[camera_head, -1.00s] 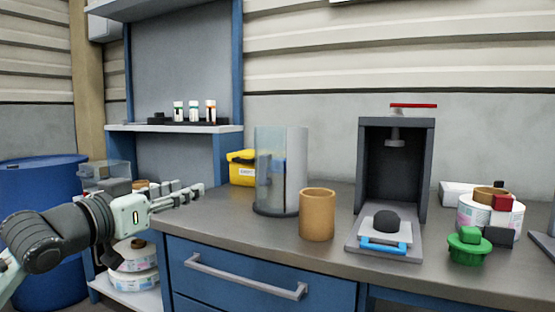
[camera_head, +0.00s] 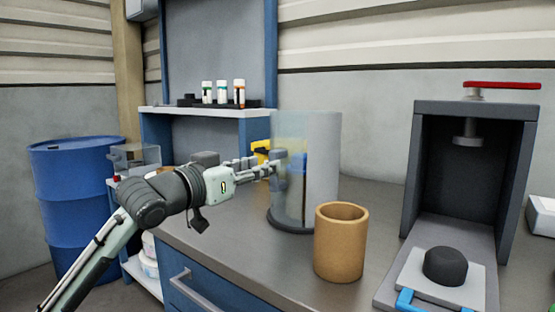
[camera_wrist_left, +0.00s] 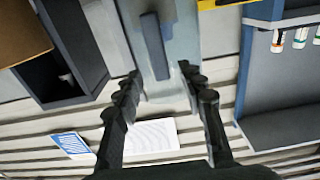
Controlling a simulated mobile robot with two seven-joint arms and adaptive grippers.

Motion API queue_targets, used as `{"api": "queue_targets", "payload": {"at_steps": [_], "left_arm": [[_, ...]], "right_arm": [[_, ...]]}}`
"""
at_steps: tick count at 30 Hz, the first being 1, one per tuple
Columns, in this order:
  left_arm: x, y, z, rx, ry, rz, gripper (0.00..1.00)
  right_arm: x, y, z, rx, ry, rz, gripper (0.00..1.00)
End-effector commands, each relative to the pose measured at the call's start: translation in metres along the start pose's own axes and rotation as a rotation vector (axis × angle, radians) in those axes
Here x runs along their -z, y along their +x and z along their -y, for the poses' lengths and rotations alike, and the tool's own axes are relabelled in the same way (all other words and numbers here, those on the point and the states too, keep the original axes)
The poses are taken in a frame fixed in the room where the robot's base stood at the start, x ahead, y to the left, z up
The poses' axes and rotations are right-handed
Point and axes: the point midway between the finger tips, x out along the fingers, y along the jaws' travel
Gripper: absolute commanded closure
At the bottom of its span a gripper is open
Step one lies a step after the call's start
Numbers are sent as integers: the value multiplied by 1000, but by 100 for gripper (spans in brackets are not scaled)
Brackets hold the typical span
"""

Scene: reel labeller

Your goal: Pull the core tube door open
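The core tube (camera_head: 321,170) is an upright grey cylinder on a dark round base on the bench. Its translucent door (camera_head: 270,195) faces my left gripper and looks closed. In the left wrist view the door (camera_wrist_left: 185,35) carries a dark upright bar handle (camera_wrist_left: 155,45). My left gripper (camera_head: 272,168) is level with the middle of the door, its fingertips very near it. In the left wrist view the gripper (camera_wrist_left: 161,72) is open, with the handle ahead between its fingertips. Contact with the handle cannot be told. My right gripper is not in view.
A tan cardboard tube (camera_head: 340,255) stands just in front of the core tube. A dark press (camera_head: 421,165) with a red lever stands to the right. A shelf (camera_head: 200,112) with small bottles is behind left. A blue drum (camera_head: 75,200) stands at the left.

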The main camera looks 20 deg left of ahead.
Motion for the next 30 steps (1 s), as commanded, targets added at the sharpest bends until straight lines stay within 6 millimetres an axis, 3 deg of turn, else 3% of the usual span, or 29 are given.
{"api": "queue_targets", "payload": {"at_steps": [3,9,20,30], "left_arm": [[2,21,0,0,-4,-1,60],[2,44,0,0,-2,-2,60],[0,50,0,0,0,0,60],[0,50,0,0,0,0,100]], "right_arm": [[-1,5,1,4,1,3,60],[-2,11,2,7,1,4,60],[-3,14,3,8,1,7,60],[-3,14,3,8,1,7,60]]}}
